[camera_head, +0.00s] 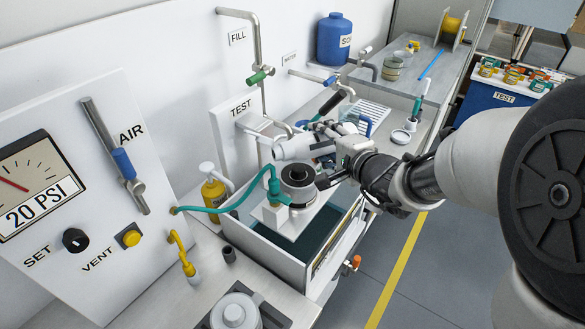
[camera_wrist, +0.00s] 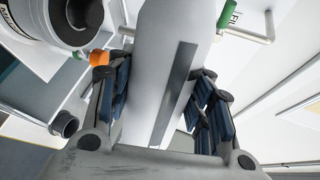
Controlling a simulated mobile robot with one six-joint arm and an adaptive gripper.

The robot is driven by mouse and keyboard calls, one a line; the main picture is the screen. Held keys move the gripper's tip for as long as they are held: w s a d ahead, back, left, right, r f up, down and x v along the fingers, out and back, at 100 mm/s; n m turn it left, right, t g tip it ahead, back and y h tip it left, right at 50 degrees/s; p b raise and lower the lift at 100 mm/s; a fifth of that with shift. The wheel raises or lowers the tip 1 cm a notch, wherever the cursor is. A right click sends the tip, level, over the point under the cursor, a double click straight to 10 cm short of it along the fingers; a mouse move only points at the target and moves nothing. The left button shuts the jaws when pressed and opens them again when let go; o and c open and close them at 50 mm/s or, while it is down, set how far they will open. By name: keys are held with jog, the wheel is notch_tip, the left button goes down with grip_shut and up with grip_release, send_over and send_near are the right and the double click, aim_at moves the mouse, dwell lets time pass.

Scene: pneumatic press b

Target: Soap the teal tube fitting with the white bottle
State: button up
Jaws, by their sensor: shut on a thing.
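The white bottle (camera_head: 294,148) lies tipped on its side in my gripper (camera_head: 326,150), above the test tank. In the wrist view the white bottle (camera_wrist: 152,45) fills the space between both fingers of my gripper (camera_wrist: 155,85), which is shut on it. The teal tube fitting (camera_head: 279,192) sits on the left side of a dark round part on a white block over the tank. A teal tube (camera_head: 225,209) loops from it to the air panel. The bottle is above the fitting, apart from it. The bottle's nozzle is not clearly seen.
The open tank (camera_head: 262,262) holds dark water below. A yellow bottle (camera_head: 213,187) stands at its left edge. A pipe with a green valve handle (camera_head: 258,77) rises behind. The air panel (camera_head: 75,190) reads 20 PSI. A drain rack and brush lie behind my arm.

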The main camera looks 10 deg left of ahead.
jog(key=shift+r+n, duration=0.5)
jog(key=shift+r, duration=0.25)
jog(key=shift+s+a+r+n+t+h, duration=0.1)
jog(key=shift+r+n+t+h, duration=0.3)
jog(key=shift+r, duration=0.45)
jog(key=shift+s+a+r+n, duration=0.1)
jog(key=shift+a+r+n, duration=0.05)
jog(key=shift+r+n, duration=0.3)
